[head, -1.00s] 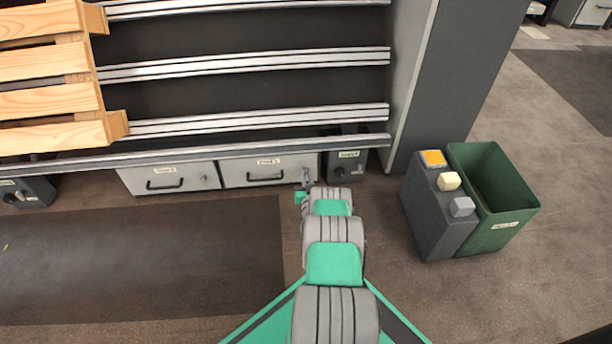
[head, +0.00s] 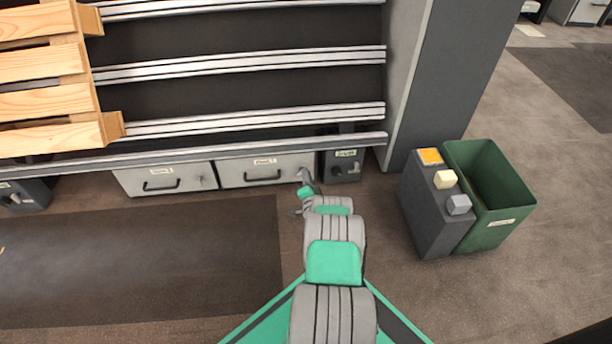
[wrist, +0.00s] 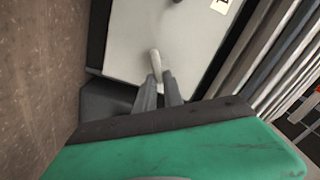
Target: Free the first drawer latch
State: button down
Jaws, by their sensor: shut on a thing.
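Two pale grey drawers sit low under the rails: a left drawer (head: 180,188) and a right drawer (head: 240,178), each with a dark handle and a small label too blurred to read. My gripper (head: 304,176) is at the right end of the right drawer's front. In the wrist view its two dark fingers (wrist: 158,88) are shut on a small pale latch lever (wrist: 155,58), which stands out from the drawer face (wrist: 180,35). The lever's base is partly hidden by the fingers. A small latch (head: 203,181) also shows on the left drawer.
A dark box with a knob (head: 344,158) stands just right of the right drawer. Silver rails (head: 240,62) run above, with a wooden pallet (head: 45,100) on the left. A button pedestal (head: 425,210) and green bin (head: 497,228) stand right. Floor before the left drawer is clear.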

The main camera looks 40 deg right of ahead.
jog(key=m, duration=0.3)
jog(key=f+m, duration=0.1)
jog(key=m, duration=0.2)
jog(key=shift+s+d, duration=0.15)
jog(key=shift+m, duration=0.3)
jog(key=c, duration=1.5)
grip_release()
jog(key=shift+o, duration=0.2)
